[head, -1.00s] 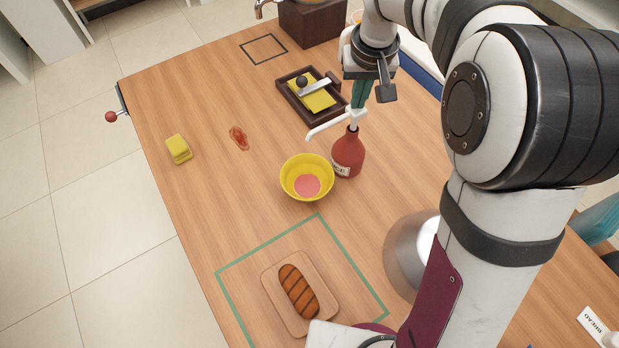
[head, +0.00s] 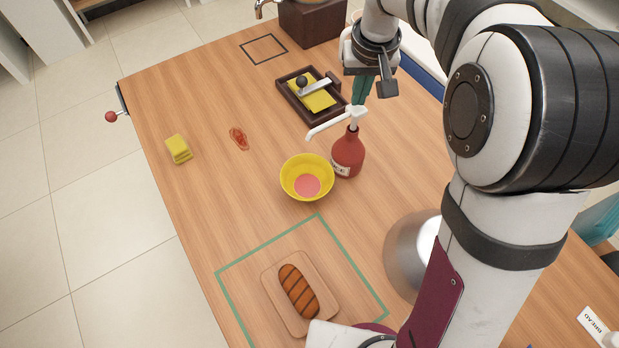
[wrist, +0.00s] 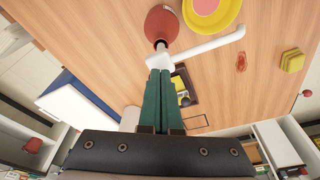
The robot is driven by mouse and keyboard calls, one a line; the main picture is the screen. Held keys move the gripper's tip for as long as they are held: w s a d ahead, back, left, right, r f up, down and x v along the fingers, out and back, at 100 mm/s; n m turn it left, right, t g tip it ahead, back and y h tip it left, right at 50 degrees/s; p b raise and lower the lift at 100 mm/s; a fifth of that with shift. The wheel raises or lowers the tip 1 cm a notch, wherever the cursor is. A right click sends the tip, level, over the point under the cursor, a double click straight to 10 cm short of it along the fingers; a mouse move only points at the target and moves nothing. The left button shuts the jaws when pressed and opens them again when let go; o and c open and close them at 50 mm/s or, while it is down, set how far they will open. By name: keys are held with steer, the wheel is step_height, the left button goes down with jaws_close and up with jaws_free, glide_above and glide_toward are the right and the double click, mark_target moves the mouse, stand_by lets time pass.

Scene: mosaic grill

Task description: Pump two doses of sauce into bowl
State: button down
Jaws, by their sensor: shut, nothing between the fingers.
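The red sauce bottle (head: 347,154) stands upright on the table with a white pump head (head: 340,122) whose spout points left over the yellow bowl (head: 307,170). Pink-red sauce (head: 307,186) lies in the bottom of the bowl. My gripper (head: 361,103) is shut and empty, right above the pump head. In the wrist view my gripper's green fingers (wrist: 161,75) are together, with their tips at the white pump head (wrist: 160,58). I cannot tell whether they touch it. The red bottle (wrist: 161,25) and yellow bowl (wrist: 211,12) also show there.
A grilled sausage or loaf (head: 299,291) lies on a wooden board (head: 323,318) inside a green outline. A dark tray (head: 283,84) with a yellow slice is behind the bottle. A yellow sponge (head: 178,149) and a red smear (head: 239,138) lie to the left. A metal dome (head: 404,262) stands right.

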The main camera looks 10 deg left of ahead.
mark_target(357, 108)
steer(key=shift+f, duration=1.6)
steer(key=shift+r, duration=2)
step_height(357, 108, up, 6)
